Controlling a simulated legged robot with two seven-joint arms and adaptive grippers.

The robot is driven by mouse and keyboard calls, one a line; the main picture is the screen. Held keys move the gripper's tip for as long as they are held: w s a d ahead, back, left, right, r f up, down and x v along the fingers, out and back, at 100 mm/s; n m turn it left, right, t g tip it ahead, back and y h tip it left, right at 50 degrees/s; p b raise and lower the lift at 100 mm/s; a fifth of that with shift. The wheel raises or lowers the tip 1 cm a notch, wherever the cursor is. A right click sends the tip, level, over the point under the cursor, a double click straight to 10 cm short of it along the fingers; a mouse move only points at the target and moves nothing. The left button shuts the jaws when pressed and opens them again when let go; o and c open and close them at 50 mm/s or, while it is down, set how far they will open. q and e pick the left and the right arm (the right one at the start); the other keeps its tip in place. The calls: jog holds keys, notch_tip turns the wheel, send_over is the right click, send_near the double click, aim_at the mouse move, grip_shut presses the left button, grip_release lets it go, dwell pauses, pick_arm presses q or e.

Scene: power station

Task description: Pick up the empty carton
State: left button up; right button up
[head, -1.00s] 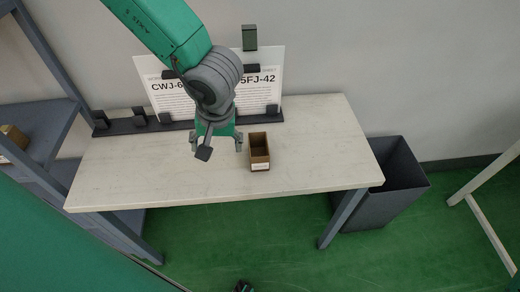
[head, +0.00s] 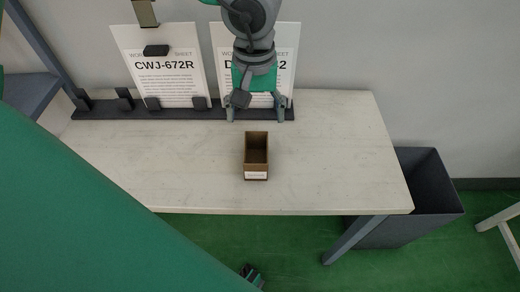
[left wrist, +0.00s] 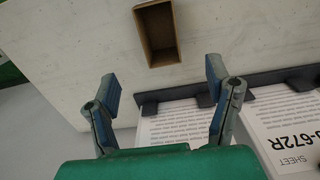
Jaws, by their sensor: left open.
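The empty carton (head: 256,170) is a small brown open-topped box with a white label on its front. It stands upright on the table (head: 330,160), near the middle. My left gripper (head: 256,117) is open and empty, behind the carton toward the wall and apart from it. In the left wrist view the open fingers (left wrist: 160,95) show with nothing between them, and the carton (left wrist: 158,35) lies beyond the fingertips, near the top of the picture.
Two printed sheets stand in a dark rack (head: 100,108) along the table's back; the left sheet (head: 165,75) reads CWJ-672R. My arm partly hides the right one. A dark open bin (head: 420,200) stands right of the table. The tabletop around the carton is clear.

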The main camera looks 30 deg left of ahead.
pick_arm(q)
jog(key=b, duration=0.3)
send_near(256, 156)
jog(key=shift+s+d+f, duration=0.2)
jog(key=shift+s+d, duration=0.2)
jog(key=shift+d, duration=0.15)
jog(key=shift+s+d+f, duration=0.25)
jog(key=shift+s+d, duration=0.15)
jog(key=shift+d, duration=0.2)
jog(key=shift+a+f, duration=0.25)
jog(key=shift+f, duration=0.1)
jog(key=f, duration=0.1)
jog(key=f+b, duration=0.1)
jog(key=f, duration=0.1)
jog(key=f+b, duration=0.1)
jog(key=shift+s+a+f, duration=0.25)
jog(key=shift+f, duration=0.1)
jog(key=shift+d+f+b, duration=0.1)
jog(key=shift+f+b, duration=0.1)
jog(key=shift+b, duration=0.1)
jog(key=shift+d+r, duration=0.15)
jog(key=c, duration=1.1)
jog(key=shift+o, duration=0.3)
jog(key=shift+a, duration=0.2)
